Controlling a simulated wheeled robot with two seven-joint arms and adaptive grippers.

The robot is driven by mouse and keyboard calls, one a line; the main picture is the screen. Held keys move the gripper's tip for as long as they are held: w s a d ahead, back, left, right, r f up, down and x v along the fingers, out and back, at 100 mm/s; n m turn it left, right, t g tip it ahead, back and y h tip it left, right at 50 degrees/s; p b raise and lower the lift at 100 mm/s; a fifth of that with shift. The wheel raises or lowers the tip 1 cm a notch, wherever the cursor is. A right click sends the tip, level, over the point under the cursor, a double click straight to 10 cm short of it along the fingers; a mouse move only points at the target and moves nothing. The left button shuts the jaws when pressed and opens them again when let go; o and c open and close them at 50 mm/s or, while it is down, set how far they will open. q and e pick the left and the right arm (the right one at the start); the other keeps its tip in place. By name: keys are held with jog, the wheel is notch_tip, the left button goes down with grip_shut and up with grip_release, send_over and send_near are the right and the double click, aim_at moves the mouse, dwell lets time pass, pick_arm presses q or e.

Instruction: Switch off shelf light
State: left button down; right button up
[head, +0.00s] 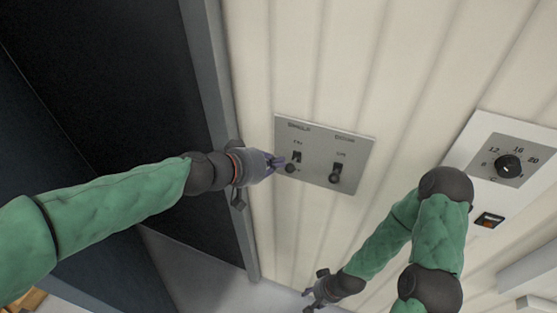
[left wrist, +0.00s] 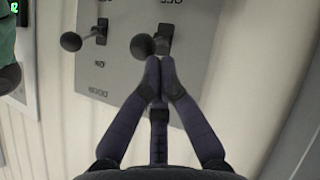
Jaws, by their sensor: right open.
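A grey switch panel (head: 318,150) is on the cream ribbed wall, with two black toggle levers ending in round knobs. The left switch (head: 296,157) and the right switch (head: 337,167) both have their knobs pointing down in the head view. Their labels are too small to read surely. My left gripper (head: 277,161) is beside the left switch's knob. In the left wrist view its fingertips (left wrist: 160,62) meet next to that knob (left wrist: 143,46), with nothing visible between them; contact is unclear. The other knob (left wrist: 70,41) is apart. My right gripper (head: 313,291) is open and empty, low near the wall.
A dark cabinet or doorway with a grey frame (head: 214,100) stands at left. The wall around the panel is clear.

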pick_arm(q)
jog(key=f+t+b, duration=0.1)
jog(key=b, duration=0.5)
jog(key=s+f+t+h+b, duration=0.1)
jog(key=b, duration=0.5)
jog(key=shift+a+m+b, duration=0.1)
jog(key=shift+m+b, duration=0.25)
jog(key=shift+m, duration=0.05)
dwell(0.3)
jog(key=shift+r+p, duration=0.6)
jog(key=shift+r, duration=0.1)
